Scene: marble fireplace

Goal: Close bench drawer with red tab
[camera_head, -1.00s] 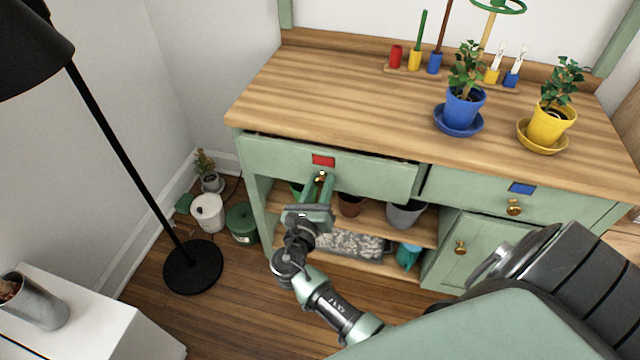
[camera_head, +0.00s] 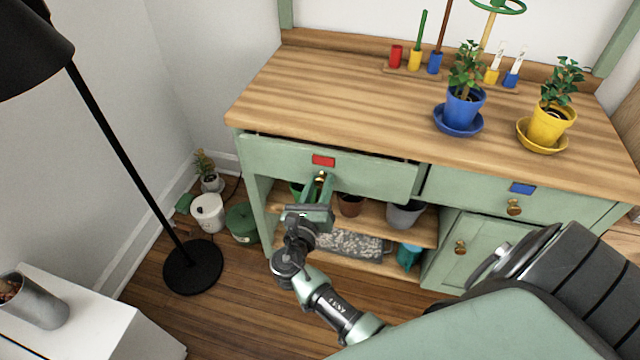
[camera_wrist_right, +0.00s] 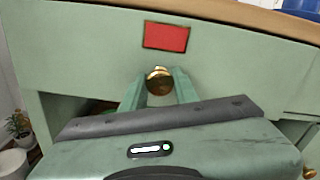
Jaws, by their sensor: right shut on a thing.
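The green bench drawer (camera_head: 375,176) with the red tab (camera_head: 323,160) is at the left of the bench front, and its face stands slightly out from under the top, with a dark gap along its upper edge. Its red tab also shows in the right wrist view (camera_wrist_right: 166,37). My right gripper (camera_head: 320,182) is at the drawer front, below the tab, with its fingers on either side of the brass knob (camera_wrist_right: 159,80). It is shut on the knob. My left gripper is not in view.
The blue-tab drawer (camera_head: 480,190) and a cupboard door are to the right. The wooden top (camera_head: 330,90) holds a blue pot (camera_head: 463,106) and a yellow pot (camera_head: 550,124). A black floor lamp (camera_head: 193,267) and a white cabinet (camera_head: 95,320) stand at left.

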